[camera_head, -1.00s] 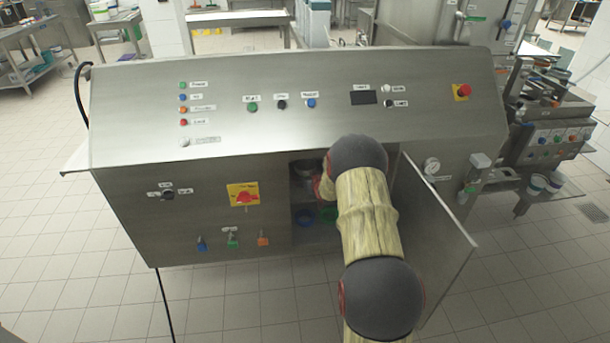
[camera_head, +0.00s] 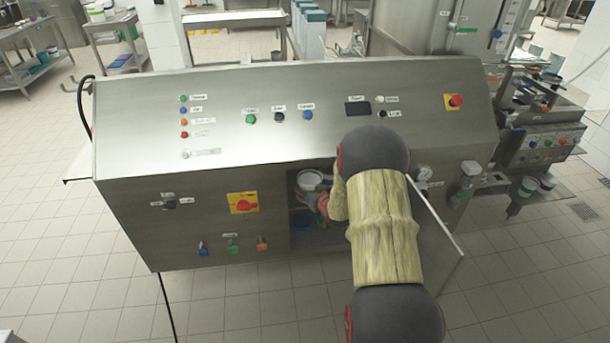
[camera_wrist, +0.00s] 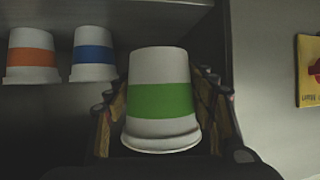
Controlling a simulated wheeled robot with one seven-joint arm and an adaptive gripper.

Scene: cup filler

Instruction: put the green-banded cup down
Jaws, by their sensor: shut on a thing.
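The green-banded cup (camera_wrist: 160,104) is white with a green band and fills the middle of the wrist view. My gripper (camera_wrist: 160,115) is shut on it, with a finger along each side. The picture seems upside down, as the panel's lettering is inverted. The cup's wide end is at the bottom of that picture, so it seems held upright. In the head view a white round rim (camera_head: 310,180), likely this cup, shows at the compartment opening. My gripper (camera_head: 322,203) there is partly hidden by my arm. Contact beneath the cup cannot be seen.
An orange-banded cup (camera_wrist: 31,57) and a blue-banded cup (camera_wrist: 93,54) stand in the compartment. The open door (camera_head: 436,222) is right of my arm. The yellow switch panel (camera_head: 243,203) is left of the opening.

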